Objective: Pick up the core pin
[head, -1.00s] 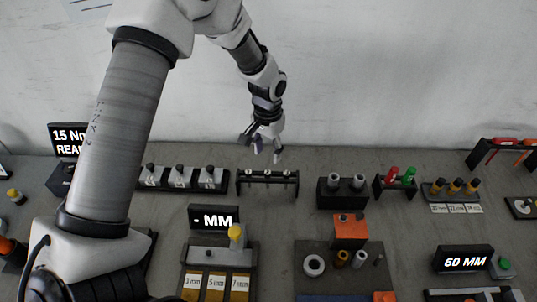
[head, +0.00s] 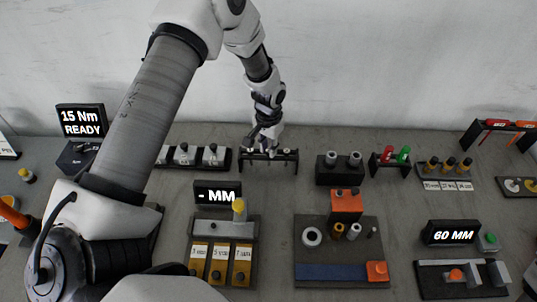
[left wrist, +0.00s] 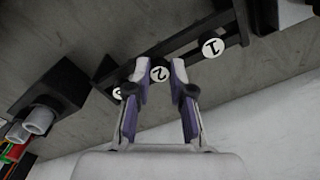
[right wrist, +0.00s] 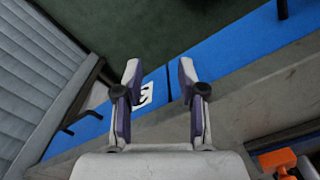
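Several core pins with numbered white ends stand in a dark rack (head: 290,157) by the back wall. In the left wrist view the pin marked 2 (left wrist: 159,74) lies between my left gripper's fingertips (left wrist: 162,66). The pin marked 1 (left wrist: 212,47) is to its right, and another pin (left wrist: 117,93) is partly hidden behind the left finger. My left gripper (head: 262,152) is down at the rack, its fingers partly closed and close to both sides of pin 2; contact is unclear. My right gripper (right wrist: 159,68) is open and empty above a blue strip.
A white-block fixture (head: 210,157) stands left of the rack, and a dark block with two grey cylinders (head: 340,163) stands to its right. A "- MM" display (head: 217,193) and an orange-block station (head: 346,205) are in front.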

